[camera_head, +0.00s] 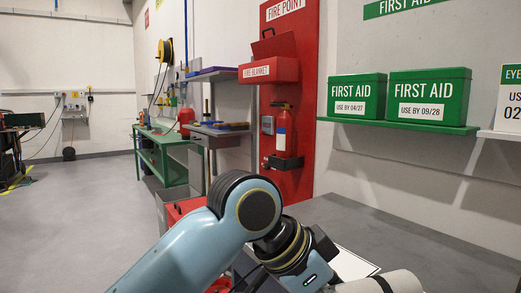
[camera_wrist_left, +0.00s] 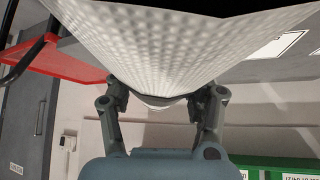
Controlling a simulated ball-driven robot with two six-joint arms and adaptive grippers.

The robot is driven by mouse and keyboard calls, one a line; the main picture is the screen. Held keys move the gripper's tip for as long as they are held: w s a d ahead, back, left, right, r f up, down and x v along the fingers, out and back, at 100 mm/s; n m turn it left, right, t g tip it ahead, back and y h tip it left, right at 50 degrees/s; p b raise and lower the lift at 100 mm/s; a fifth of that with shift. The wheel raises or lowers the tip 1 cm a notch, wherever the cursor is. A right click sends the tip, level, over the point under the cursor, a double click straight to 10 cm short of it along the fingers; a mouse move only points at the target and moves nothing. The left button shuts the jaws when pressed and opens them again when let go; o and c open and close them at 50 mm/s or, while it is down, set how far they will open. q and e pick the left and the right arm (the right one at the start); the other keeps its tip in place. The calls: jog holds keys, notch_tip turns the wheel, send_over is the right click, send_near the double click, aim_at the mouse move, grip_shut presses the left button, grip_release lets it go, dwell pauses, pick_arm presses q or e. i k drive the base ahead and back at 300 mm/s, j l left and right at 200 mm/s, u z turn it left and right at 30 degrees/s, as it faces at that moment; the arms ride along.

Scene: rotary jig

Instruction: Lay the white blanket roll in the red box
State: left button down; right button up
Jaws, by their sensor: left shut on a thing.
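The white blanket roll (camera_head: 400,281) is at the bottom of the head view, right of centre, partly cut off by the frame edge. My left gripper (camera_head: 350,286) is shut on it. In the left wrist view the dimpled white roll (camera_wrist_left: 150,45) fills the upper middle, with the two fingers of the gripper (camera_wrist_left: 160,100) on either side of it. The red box (camera_head: 270,70), labelled FIRE BLANKET, is on the red board on the wall, with its lid (camera_head: 274,44) raised. The roll is below it and to its right. The box's inside is hidden.
A fire extinguisher (camera_head: 283,132) hangs on the red board (camera_head: 300,185) below the box. Green first aid boxes (camera_head: 430,95) stand on a green shelf (camera_head: 400,124) at right. A grey surface (camera_head: 400,225) lies below. A green bench (camera_head: 160,140) stands at left by open floor.

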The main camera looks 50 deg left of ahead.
aim_at(266, 73)
jog(key=j+z, duration=0.1)
jog(key=z, duration=0.3)
jog(key=j+z, duration=0.1)
jog(key=z, duration=0.3)
jog(key=j+z, duration=0.1)
jog(key=z, duration=0.3)
jog(key=k+j, duration=0.1)
jog(key=j, duration=0.35)
jog(key=k+j, duration=0.1)
jog(key=j, duration=0.4)
jog(key=k+j, duration=0.1)
jog(key=j, duration=0.35)
jog(key=k+j, duration=0.1)
jog(key=j, duration=0.4)
jog(key=k+j, duration=0.1)
jog(key=j, duration=0.35)
jog(key=k+j, duration=0.1)
jog(key=j, duration=0.4)
